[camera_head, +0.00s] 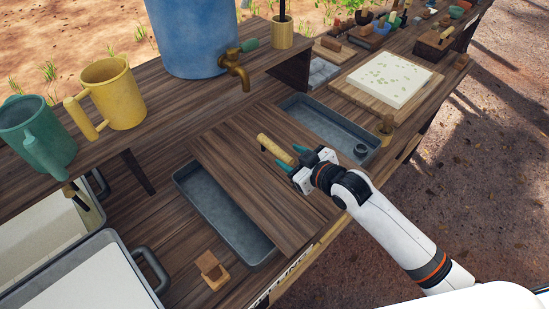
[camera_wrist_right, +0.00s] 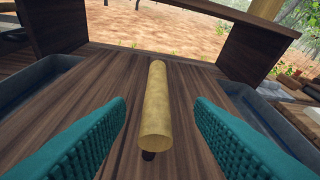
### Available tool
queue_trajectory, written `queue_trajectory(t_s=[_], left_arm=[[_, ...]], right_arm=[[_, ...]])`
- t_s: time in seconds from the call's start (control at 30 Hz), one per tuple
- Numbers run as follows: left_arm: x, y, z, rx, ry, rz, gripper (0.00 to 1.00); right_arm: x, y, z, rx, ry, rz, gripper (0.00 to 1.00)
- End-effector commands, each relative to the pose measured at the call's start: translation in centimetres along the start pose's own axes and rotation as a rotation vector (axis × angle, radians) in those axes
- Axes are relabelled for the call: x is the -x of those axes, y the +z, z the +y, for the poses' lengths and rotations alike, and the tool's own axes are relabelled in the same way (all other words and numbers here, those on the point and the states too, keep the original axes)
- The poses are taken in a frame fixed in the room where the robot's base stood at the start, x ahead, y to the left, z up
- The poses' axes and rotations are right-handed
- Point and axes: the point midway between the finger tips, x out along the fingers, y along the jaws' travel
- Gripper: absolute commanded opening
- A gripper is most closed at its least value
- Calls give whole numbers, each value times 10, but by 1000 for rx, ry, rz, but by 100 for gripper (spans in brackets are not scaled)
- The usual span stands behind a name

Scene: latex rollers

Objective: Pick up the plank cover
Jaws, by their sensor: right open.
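The plank cover (camera_head: 243,169) is a wide dark wooden board lying on the bench between two grey metal trays. It has a pale yellow round bar handle (camera_head: 275,149) on top. My right gripper (camera_head: 289,156) is at the handle's near end, with teal fingertips open. In the right wrist view the handle (camera_wrist_right: 156,105) lies between the two teal fingers (camera_wrist_right: 158,135), with a gap on each side and neither finger touching it. The plank cover also fills the middle of the wrist view (camera_wrist_right: 90,95). My left gripper is not in view.
A grey tray (camera_head: 190,178) lies left of the cover and another tray (camera_head: 295,104) right of it. A raised shelf (camera_head: 160,92) behind holds a blue barrel (camera_head: 195,35) with a brass tap (camera_head: 238,68), a yellow mug (camera_head: 120,93) and a green mug (camera_head: 38,135). A small wooden block (camera_head: 212,270) sits front left.

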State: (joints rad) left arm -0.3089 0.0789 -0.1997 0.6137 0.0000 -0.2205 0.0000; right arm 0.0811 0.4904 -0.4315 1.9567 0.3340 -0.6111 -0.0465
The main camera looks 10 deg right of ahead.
Motion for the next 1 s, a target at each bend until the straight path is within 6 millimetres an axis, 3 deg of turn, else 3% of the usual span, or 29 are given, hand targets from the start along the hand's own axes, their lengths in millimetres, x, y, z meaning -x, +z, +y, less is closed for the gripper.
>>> queue_trajectory(t_s=[0.33,0.67,0.93,1.0], left_arm=[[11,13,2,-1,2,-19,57],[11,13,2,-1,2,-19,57],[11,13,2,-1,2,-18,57],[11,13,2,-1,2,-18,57]], right_arm=[[-44,5,3,-1,-1,0,49],[-51,4,4,1,0,0,49],[-50,4,4,0,-1,0,4],[-50,4,4,0,-1,0,0]])
